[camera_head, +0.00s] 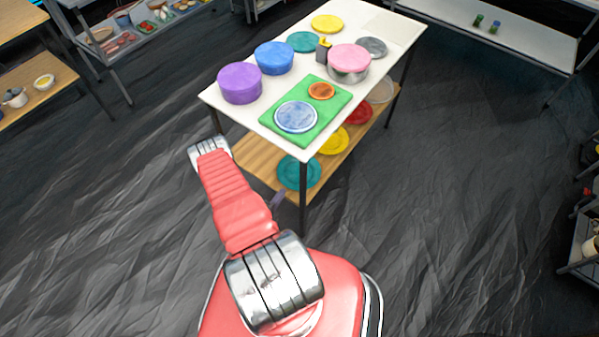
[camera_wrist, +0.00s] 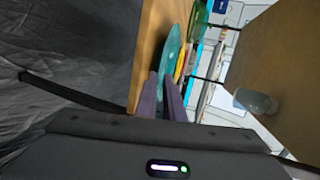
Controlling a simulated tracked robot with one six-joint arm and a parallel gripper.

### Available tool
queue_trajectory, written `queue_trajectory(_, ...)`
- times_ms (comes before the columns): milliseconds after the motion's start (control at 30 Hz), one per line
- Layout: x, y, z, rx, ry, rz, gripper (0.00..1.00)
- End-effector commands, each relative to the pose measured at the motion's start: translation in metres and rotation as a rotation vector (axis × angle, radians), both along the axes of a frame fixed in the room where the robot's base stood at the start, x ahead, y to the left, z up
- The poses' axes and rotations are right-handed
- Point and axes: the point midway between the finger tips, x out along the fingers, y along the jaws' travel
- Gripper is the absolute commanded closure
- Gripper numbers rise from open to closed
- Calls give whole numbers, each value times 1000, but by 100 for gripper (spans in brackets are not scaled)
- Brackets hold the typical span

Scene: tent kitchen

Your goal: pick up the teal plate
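The teal plate (camera_head: 299,172) lies on the wooden lower shelf of the white-topped table, near its front corner. A table leg crosses in front of it. In the wrist view the teal plate (camera_wrist: 172,48) shows nearly edge-on, straight beyond my gripper (camera_wrist: 160,80). My two purple-grey fingers are apart, and the plate's near edge lines up with the gap between them. Contact cannot be made out. In the head view only a small part of my gripper (camera_head: 279,198) shows beside the leg, just left of the plate.
A yellow plate (camera_head: 334,140) and a red plate (camera_head: 358,113) lie farther along the same shelf (camera_head: 262,160). The tabletop above (camera_head: 215,95) holds pots, lids and a green board (camera_head: 333,94). The table leg (camera_head: 303,205) stands close to my gripper. The dark floor around is clear.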

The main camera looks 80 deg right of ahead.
Motion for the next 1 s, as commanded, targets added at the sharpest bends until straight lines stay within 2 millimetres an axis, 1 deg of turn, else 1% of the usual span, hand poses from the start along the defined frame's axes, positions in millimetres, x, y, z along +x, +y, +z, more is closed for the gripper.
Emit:
queue_trajectory(467, -2, -6, -2, 0, 0, -1, 92)
queue_trajectory(567, -4, -13, -5, 0, -1, -3, 92)
queue_trajectory(800, -10, -40, -15, 0, -1, -3, 92)
queue_trajectory(900, -12, -47, -18, 0, 0, -2, 92)
queue_trajectory(1000, -11, -50, -18, 0, 0, 0, 92)
